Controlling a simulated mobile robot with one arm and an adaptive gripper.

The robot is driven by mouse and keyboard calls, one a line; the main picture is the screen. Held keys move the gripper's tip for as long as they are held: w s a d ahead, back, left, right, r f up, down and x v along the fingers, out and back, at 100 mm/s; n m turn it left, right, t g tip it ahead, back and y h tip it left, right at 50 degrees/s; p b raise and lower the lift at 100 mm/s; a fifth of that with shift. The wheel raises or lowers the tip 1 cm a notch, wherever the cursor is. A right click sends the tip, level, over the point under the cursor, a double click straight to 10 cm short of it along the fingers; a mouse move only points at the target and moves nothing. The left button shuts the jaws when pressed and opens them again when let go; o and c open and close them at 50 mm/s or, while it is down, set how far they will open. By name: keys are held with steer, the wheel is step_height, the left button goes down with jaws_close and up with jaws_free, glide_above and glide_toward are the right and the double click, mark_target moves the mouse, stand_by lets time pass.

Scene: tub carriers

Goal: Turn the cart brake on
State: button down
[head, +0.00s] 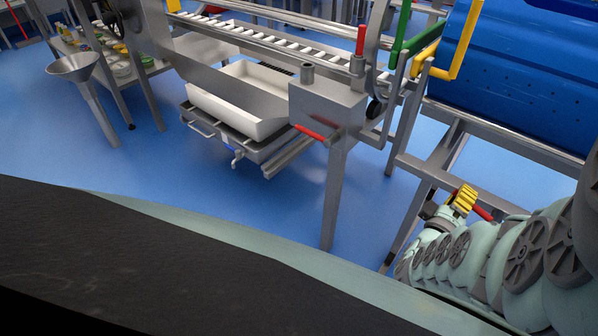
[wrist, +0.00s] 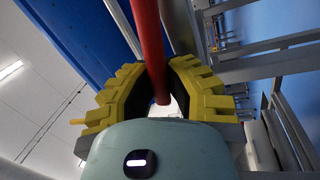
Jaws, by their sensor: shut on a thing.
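My gripper (head: 462,200) has yellow ridged fingers and is at the lower right of the head view, beside a steel cart frame (head: 440,173). It is shut on a red lever (head: 483,213) that sticks out from the frame. In the wrist view the red lever (wrist: 150,45) runs between the two yellow fingers of my gripper (wrist: 160,92). Whether this lever is the cart brake is not marked. A large blue tub (head: 530,85) lies above it.
A steel machine with a roller conveyor (head: 265,40) stands at the centre back. It has a red lever (head: 313,133) and an upright red handle (head: 361,40). A white tray (head: 240,95) sits below. A funnel (head: 74,67) is at left. The blue floor (head: 230,200) in front is clear.

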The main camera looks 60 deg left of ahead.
steer(key=shift+s+a+f+n+y+b, duration=0.2)
steer(key=shift+f+n+b, duration=0.35)
steer(key=shift+n, duration=0.4)
steer(key=shift+w+a+f+n+y+b, duration=0.1)
steer(key=shift+f+n+y+b, duration=0.25)
steer(key=shift+f+n, duration=0.5)
steer(key=shift+d+r, duration=0.1)
steer(key=c, duration=1.1)
jaws_free()
steer(key=shift+s, duration=0.1)
steer(key=shift+c, duration=0.2)
steer(key=shift+o, duration=1)
steer(key=v, duration=1.2)
steer(key=shift+r, duration=0.15)
